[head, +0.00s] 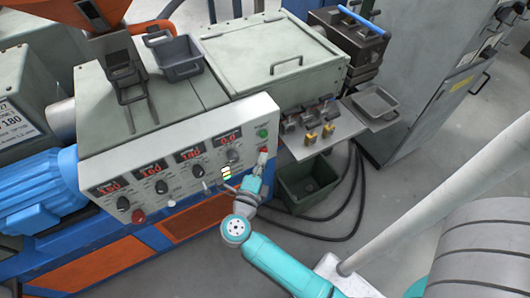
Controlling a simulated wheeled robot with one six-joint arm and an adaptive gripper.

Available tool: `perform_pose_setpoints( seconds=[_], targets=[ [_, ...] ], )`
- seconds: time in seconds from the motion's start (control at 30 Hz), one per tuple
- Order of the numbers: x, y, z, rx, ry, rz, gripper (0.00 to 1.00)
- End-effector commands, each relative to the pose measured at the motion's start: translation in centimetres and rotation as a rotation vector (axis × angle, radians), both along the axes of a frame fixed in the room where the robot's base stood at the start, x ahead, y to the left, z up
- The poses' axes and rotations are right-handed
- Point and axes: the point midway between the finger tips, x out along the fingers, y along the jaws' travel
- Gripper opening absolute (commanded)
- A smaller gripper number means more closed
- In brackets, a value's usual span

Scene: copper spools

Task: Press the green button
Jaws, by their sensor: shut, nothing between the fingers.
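The small round green button (263,133) sits near the upper right end of the light grey control panel (185,172). A red button (264,149) lies just below it. My gripper (261,161) is shut and empty, with its tip close to the panel, just below the red button. The tip is apart from the green button, which is in plain view. I cannot tell whether the tip touches the panel.
The panel also bears several red digital displays (231,137), black knobs and another red button (138,216). A dark green bin (308,184) and black cables (352,205) are on the floor.

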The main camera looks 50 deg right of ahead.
Motion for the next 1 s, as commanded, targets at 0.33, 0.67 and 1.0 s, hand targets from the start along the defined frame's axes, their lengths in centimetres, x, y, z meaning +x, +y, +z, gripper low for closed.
perform_pose_setpoints(
  seconds=[0.33,0.67,1.0],
  targets=[
    [-1.9,4.2,-0.1,0.000,0.000,0.003,0.00],
    [-2.4,5.1,-0.1,0.000,0.000,-0.001,0.00],
    [-2.4,5.0,-0.1,0.000,0.000,-0.001,0.00]
  ],
)
